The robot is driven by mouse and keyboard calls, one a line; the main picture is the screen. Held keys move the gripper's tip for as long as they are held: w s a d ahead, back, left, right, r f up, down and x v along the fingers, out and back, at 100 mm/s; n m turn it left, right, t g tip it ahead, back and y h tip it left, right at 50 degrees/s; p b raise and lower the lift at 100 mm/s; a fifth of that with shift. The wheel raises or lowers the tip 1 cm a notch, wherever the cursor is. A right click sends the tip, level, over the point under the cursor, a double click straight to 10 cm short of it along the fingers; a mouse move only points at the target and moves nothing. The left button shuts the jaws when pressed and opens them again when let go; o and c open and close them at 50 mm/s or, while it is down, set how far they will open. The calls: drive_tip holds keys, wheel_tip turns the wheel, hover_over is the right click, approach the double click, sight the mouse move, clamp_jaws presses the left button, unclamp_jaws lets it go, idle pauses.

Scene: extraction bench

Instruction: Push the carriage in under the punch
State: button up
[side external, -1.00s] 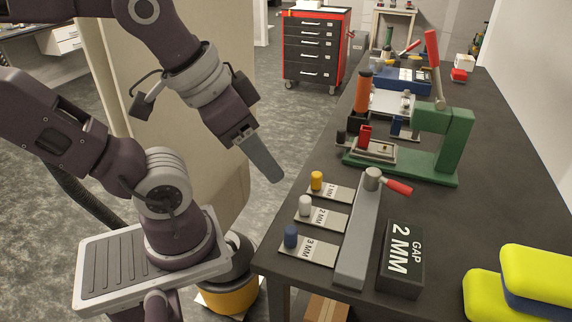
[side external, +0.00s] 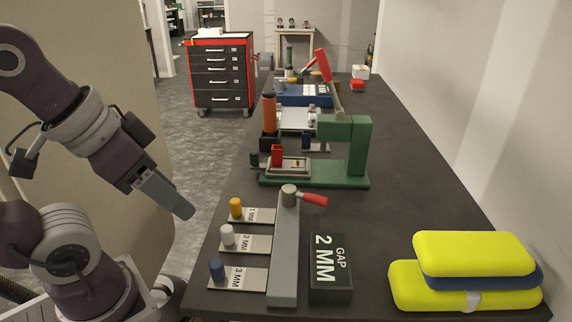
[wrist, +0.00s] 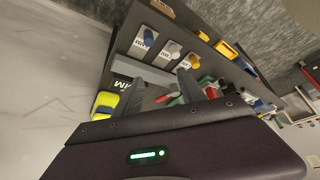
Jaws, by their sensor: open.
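The green press (side external: 358,150) stands on the bench with its red lever (side external: 323,65) raised. The carriage (side external: 289,167) is a light flat tray with a red block (side external: 277,155) on its left part and a dark knob at its left end. It lies on the press base, left of the overhanging head (side external: 328,127); the punch is too small to make out. My gripper (side external: 185,212) is left of the bench's edge, apart from the carriage and nearer the camera. The wrist view shows its two fingers (wrist: 162,92) spread, nothing between them.
A blue box (side external: 303,95) stands behind the press.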

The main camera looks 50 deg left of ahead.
drive_tip(key=shift+w, duration=0.1)
drive_tip(key=c, duration=0.3)
drive_tip(key=w+a+r+n, duration=0.1)
drive_tip(key=w, duration=0.2)
drive_tip(key=w+a+r+n+g, duration=0.1)
drive_tip(key=w+n, duration=0.1)
drive_tip(key=w, duration=0.2)
drive_tip(key=w+a+r+n, duration=0.2)
drive_tip(key=w, duration=0.2)
drive_tip(key=shift+g, duration=0.4)
drive_tip(key=shift+c, duration=0.2)
drive_tip(key=n+g, duration=0.4)
drive_tip(key=n, duration=0.7)
hover_over(254, 152)
wheel_tip(254, 152, down, 12)
drive_tip(key=shift+s+d+r, duration=0.1)
drive_tip(key=shift+d+r, duration=0.05)
drive_tip(key=shift+r, duration=0.1)
wheel_tip(254, 152, down, 7)
drive_tip(key=shift+f, duration=0.1)
clamp_jaws()
